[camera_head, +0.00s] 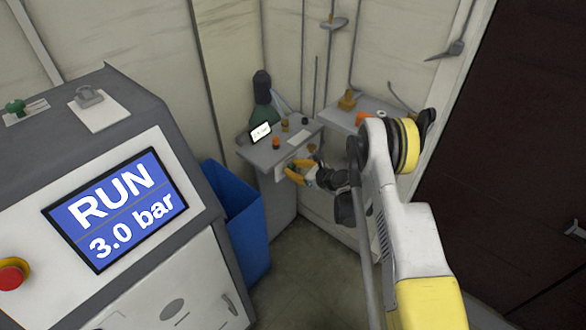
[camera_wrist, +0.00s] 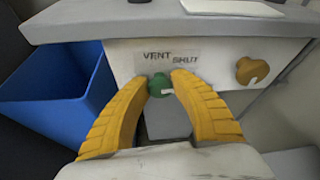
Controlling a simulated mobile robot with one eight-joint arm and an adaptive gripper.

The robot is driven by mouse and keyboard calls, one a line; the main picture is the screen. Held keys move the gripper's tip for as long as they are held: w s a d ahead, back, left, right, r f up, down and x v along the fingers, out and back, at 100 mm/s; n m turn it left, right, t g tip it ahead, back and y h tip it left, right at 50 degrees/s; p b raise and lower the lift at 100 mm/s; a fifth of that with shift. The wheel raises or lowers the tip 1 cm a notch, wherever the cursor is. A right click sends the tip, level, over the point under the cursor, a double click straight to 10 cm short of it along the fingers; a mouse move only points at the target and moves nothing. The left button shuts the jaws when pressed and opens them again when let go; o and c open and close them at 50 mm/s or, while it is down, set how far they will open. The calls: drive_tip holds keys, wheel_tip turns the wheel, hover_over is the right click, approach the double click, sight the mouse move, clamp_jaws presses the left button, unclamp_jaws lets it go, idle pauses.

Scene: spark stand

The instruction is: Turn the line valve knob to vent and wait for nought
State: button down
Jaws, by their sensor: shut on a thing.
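In the wrist view a green knob (camera_wrist: 160,85) sits on the stand's front face, below a label plate (camera_wrist: 168,57) reading VENT and SHUT. A small pale pointer on the knob sticks out to the right. My gripper (camera_wrist: 162,82) has its yellow fingers closed on either side of the knob. In the head view my gripper (camera_head: 299,175) is at the front of the grey stand (camera_head: 262,157), and its fingers hide the knob. A small white display (camera_head: 261,132) stands on top; its reading is too small to read. A large screen (camera_head: 117,211) reads RUN 3.0 bar.
A brass-coloured knob (camera_wrist: 252,70) is to the right on the same face. A blue bin (camera_wrist: 60,90) stands open just left of the stand. A red button (camera_head: 11,276) is on the console at far left.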

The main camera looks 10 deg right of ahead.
drive_tip(key=shift+a+n+t+h, duration=0.1)
drive_tip(key=shift+n+t+h, duration=0.45)
drive_tip(key=shift+n, duration=0.75)
drive_tip(key=shift+w, duration=0.1)
drive_tip(key=c, duration=1.1)
unclamp_jaws()
